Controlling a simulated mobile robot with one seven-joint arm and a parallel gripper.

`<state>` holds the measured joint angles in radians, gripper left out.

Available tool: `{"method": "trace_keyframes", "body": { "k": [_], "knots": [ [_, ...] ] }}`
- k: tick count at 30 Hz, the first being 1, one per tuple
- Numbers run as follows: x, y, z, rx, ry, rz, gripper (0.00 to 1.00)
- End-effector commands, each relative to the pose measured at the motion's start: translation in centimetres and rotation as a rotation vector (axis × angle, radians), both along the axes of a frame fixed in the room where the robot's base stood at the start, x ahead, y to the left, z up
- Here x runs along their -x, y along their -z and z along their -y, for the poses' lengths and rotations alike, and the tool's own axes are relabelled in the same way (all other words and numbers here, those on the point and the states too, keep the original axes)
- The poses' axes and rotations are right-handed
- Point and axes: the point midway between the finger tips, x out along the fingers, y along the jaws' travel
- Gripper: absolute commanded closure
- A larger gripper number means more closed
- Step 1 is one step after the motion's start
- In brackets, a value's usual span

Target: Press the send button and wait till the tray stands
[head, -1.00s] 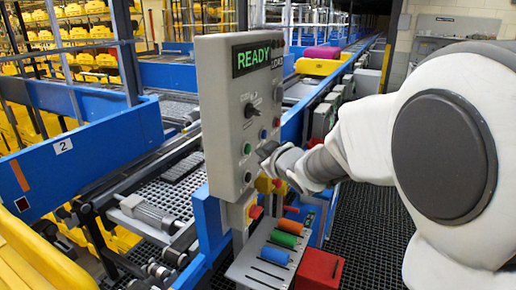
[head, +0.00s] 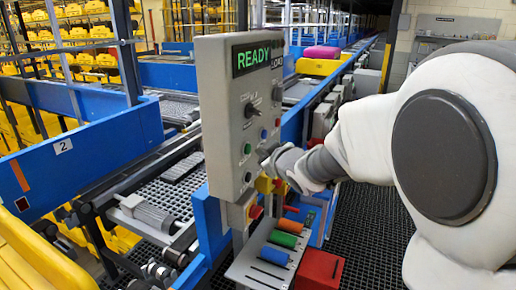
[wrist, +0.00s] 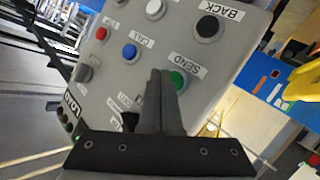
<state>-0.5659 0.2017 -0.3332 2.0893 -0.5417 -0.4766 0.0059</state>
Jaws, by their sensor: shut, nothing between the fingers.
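The grey control panel (head: 232,140) stands at the middle, and its lit display (head: 257,57) reads READY in green. The green send button (wrist: 178,80), labelled SEND, shows in the wrist view, partly covered by my fingers. My gripper (wrist: 160,74) is shut and empty, its fingertips right beside the button in that view. I cannot tell whether they touch it. In the head view my gripper (head: 266,153) is close in front of the panel's button face.
A black BACK button (wrist: 207,27), a blue button (wrist: 129,51) and a red button (wrist: 101,33) sit near the send button. Below the panel, a grey shelf (head: 244,265) holds coloured cylinders beside a red box (head: 319,269). Yellow and magenta items lie on the far conveyor.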

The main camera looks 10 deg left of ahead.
Motion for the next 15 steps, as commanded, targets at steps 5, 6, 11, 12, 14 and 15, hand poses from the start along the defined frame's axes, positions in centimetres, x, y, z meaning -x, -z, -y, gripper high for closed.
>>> {"method": "trace_keyframes", "body": {
  "k": [5,6,11,12,14,15],
  "knots": [
    [-0.12,0.10,-0.32,0.000,-0.001,0.001,1.00],
    [-0.17,0.12,-0.46,0.000,-0.001,0.001,1.00],
    [-0.30,0.04,-0.79,0.000,0.000,0.000,1.00],
    [-0.31,0.01,-0.80,0.000,0.000,0.000,1.00],
    [-0.30,0.00,-0.79,0.000,0.000,0.000,1.00],
    [-0.30,0.00,-0.79,0.000,0.000,0.000,1.00]
  ]
}}
